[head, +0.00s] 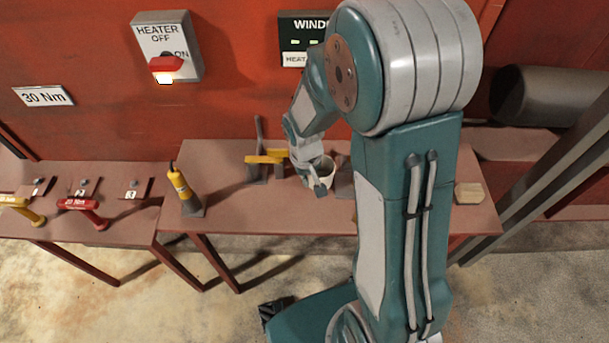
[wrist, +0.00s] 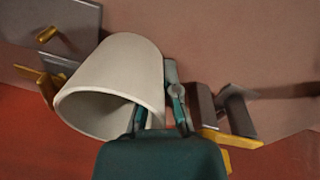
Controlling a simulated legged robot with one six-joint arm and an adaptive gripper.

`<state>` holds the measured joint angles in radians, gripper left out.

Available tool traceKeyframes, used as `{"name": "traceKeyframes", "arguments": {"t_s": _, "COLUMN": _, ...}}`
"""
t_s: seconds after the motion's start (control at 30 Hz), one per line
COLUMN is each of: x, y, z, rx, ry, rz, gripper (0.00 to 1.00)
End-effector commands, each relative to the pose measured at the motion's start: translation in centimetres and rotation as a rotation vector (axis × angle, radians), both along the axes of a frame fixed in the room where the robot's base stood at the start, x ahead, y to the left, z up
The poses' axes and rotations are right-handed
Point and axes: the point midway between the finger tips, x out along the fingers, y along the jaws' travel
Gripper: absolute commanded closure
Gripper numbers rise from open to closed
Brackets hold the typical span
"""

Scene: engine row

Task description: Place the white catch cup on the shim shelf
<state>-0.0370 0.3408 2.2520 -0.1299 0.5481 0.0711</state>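The white catch cup (wrist: 125,72) is large in the wrist view, its mouth facing the camera. In the head view the cup (head: 327,168) shows at the bench's middle, partly behind my arm. My gripper (wrist: 158,108) has one finger inside the cup's mouth and the other along its outer right side. The fingers appear closed on the cup's wall; the inner fingertip is hidden. In the head view my gripper (head: 319,188) is at the cup's front. I cannot tell whether the cup touches the bench. No surface is clearly marked as the shim shelf.
Yellow-barred grey brackets (head: 262,160) stand close left of the cup on the bench (head: 250,215). A yellow bottle-like tool (head: 181,187) stands farther left. A tan block (head: 469,193) lies at the right end. Red and yellow tools (head: 83,206) are on the left bench.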

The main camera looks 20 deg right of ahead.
Motion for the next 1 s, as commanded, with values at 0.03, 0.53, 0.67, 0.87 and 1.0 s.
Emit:
{"name": "traceKeyframes", "arguments": {"t_s": 0.03, "x": -0.1, "y": -0.1, "z": -0.6, "rx": 0.0, "ry": 0.005, "rz": 0.0, "gripper": 1.0}}
{"name": "traceKeyframes", "arguments": {"t_s": 0.53, "x": -0.4, "y": -0.3, "z": -3.5, "rx": 0.0, "ry": 0.0, "rz": 0.002, "gripper": 1.0}}
{"name": "traceKeyframes", "arguments": {"t_s": 0.67, "x": -0.4, "y": -0.3, "z": -3.7, "rx": 0.0, "ry": 0.001, "rz": 0.001, "gripper": 0.84}}
{"name": "traceKeyframes", "arguments": {"t_s": 0.87, "x": -0.4, "y": -0.3, "z": -3.7, "rx": 0.0, "ry": 0.001, "rz": 0.002, "gripper": 0.57}}
{"name": "traceKeyframes", "arguments": {"t_s": 1.0, "x": -0.4, "y": -0.3, "z": -3.7, "rx": 0.0, "ry": 0.001, "rz": 0.002, "gripper": 0.57}}
